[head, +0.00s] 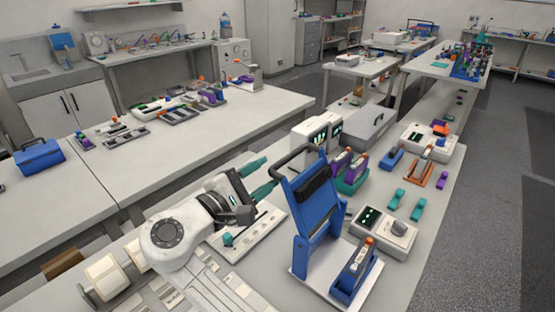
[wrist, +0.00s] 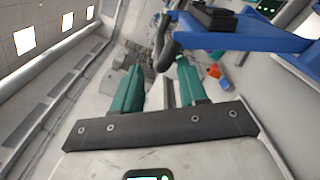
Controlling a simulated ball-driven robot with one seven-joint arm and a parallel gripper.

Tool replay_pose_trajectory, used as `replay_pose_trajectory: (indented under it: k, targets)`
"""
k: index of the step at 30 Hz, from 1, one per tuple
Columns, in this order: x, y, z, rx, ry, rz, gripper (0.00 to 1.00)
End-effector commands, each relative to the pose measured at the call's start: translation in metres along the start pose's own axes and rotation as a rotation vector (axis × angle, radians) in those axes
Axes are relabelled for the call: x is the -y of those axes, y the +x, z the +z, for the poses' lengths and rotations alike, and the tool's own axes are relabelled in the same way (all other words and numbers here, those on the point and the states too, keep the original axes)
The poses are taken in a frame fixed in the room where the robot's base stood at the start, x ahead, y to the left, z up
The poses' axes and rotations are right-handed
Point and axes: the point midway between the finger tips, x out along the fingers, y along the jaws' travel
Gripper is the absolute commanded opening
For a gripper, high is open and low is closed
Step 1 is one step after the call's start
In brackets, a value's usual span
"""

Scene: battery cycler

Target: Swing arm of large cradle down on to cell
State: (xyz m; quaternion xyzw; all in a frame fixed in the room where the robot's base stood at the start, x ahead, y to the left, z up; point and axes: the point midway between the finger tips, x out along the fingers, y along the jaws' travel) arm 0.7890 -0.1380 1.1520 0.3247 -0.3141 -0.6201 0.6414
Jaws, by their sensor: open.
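The large cradle's blue arm (head: 318,205) stands raised and nearly upright on a white base plate (head: 305,275). A dark bar handle (head: 291,152) loops off its top, and a black pad (head: 312,183) is on its face. A cell (head: 358,258) with an orange end lies in the blue cradle at the right of the plate. My gripper (head: 262,178), with teal fingers, is open and empty, left of the raised arm. In the wrist view, the fingers (wrist: 158,68) are apart. The blue arm (wrist: 235,38) and the dark handle (wrist: 166,48) show beyond them, at upper right.
A white device with a dark screen (head: 383,232) stands right of the cradle. Behind are smaller purple and teal cradles (head: 350,170), a white instrument (head: 316,132) and a grey case (head: 357,128). Two loose teal parts (head: 397,199) lie at right. A tray (head: 248,230) lies below my gripper.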

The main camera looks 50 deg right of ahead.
Motion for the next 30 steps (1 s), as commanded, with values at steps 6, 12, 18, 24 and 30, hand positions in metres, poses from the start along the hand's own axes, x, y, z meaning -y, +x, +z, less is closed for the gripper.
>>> replay_pose_trajectory:
  k: [6, 12, 18, 24, 30]
  targets:
    - [-0.001, 0.037, 0.001, 0.002, 0.000, -0.001, 0.42]
    - [0.000, 0.053, 0.000, 0.000, -0.001, 0.000, 0.42]
    - [0.000, 0.057, 0.000, -0.001, 0.000, 0.001, 0.42]
    - [0.000, 0.057, 0.000, -0.001, 0.000, 0.000, 0.36]
    - [0.000, 0.056, 0.000, -0.001, 0.000, 0.000, 0.17]
